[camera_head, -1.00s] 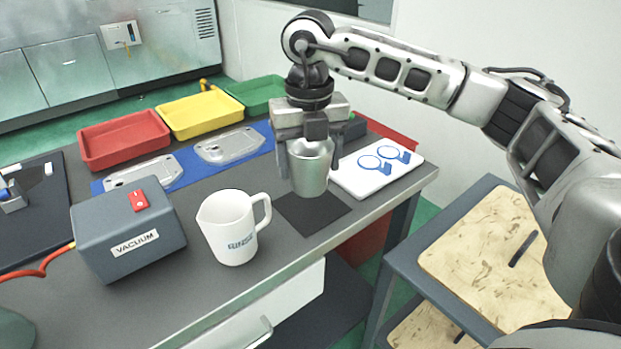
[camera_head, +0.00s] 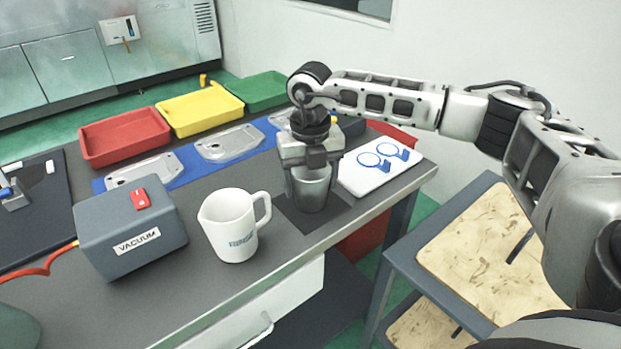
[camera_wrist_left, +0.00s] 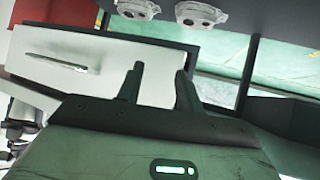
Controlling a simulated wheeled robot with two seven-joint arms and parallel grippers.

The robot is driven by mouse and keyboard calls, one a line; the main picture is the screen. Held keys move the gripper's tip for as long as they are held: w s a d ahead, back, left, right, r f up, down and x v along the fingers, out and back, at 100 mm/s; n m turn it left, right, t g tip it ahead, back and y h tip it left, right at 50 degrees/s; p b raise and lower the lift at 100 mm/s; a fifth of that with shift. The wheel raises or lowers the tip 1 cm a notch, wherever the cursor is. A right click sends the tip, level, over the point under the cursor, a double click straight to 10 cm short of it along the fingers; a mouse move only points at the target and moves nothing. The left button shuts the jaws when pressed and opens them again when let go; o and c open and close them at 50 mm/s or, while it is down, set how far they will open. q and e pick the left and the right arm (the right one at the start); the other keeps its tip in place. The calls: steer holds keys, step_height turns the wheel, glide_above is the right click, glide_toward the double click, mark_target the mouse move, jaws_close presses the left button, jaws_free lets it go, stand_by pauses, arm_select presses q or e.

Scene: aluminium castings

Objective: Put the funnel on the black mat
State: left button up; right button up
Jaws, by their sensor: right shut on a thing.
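My right gripper (camera_head: 310,172) is shut on a silvery metal vessel (camera_head: 311,192), which I take as the funnel; from here it looks like an upright cup, and no spout shows. The gripper's fingers hide part of its sides. It stands over the black mat (camera_head: 329,218), a dark square near the table's front right edge. Its bottom lies within the mat's outline, and I cannot tell if it touches. My left gripper shows only in the left wrist view (camera_wrist_left: 158,82), open and empty, in front of a white drawer.
A white jug (camera_head: 230,228) stands left of the mat, with a grey vacuum box (camera_head: 130,235) beyond it. A white board with blue rings (camera_head: 365,178) lies close on the right. Red (camera_head: 125,137), yellow (camera_head: 200,110) and green (camera_head: 258,90) trays stand behind.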

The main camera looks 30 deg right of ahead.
steer(key=o, duration=1.1)
steer(key=shift+f, duration=0.1)
steer(key=shift+c, duration=0.2)
step_height(320, 180, up, 12)
steer(key=shift+r+b, duration=0.2)
steer(key=shift+b, duration=0.15)
